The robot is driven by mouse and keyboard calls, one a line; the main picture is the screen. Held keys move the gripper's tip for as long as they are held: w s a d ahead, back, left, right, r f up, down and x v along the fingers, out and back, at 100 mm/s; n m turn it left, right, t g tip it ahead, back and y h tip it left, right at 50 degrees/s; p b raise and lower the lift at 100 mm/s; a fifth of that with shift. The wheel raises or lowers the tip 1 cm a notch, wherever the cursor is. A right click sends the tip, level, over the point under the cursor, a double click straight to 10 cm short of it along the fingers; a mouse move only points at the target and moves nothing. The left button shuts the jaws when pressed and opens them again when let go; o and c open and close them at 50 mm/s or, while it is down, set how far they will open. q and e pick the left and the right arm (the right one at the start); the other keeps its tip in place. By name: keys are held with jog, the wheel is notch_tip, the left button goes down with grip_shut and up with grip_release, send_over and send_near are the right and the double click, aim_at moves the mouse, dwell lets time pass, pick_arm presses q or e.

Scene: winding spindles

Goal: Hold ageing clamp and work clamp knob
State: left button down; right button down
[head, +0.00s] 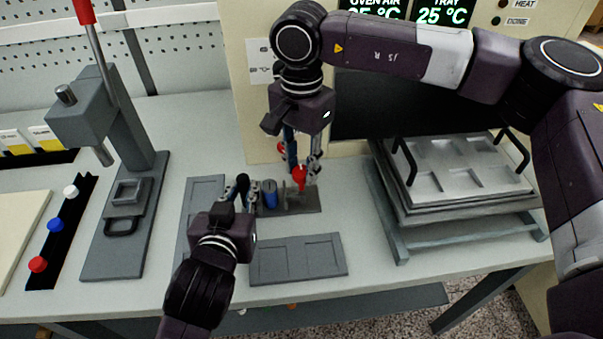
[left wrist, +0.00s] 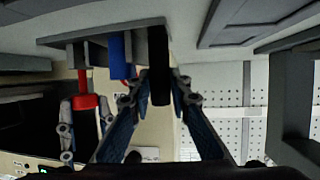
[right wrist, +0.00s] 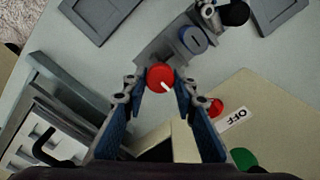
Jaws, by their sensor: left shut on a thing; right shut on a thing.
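The ageing clamp is a grey bracket on a flat base (head: 308,203) on the bench, with a blue cylinder (head: 269,186) in its middle. Its red knob (right wrist: 160,78) has a white mark and sits at the end facing my right gripper. My right gripper (head: 302,172) points down from above and is shut on the red knob, one finger on each side. My left gripper (head: 247,190) is shut on the black upright handle (left wrist: 159,70) at the clamp's left end. The blue cylinder also shows in the left wrist view (left wrist: 118,56), beside that handle.
Grey flat panels (head: 298,260) lie in front of and left of the clamp. A press (head: 120,220) with a red lever stands at left. A tray stack (head: 450,175) stands at right. Behind is the oven with a red button (right wrist: 216,107) and a green button (right wrist: 243,158).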

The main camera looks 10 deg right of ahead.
jog(key=m, duration=1.2)
jog(key=shift+m, duration=0.3)
jog(key=c, duration=1.5)
grip_release()
jog(key=shift+c, duration=0.2)
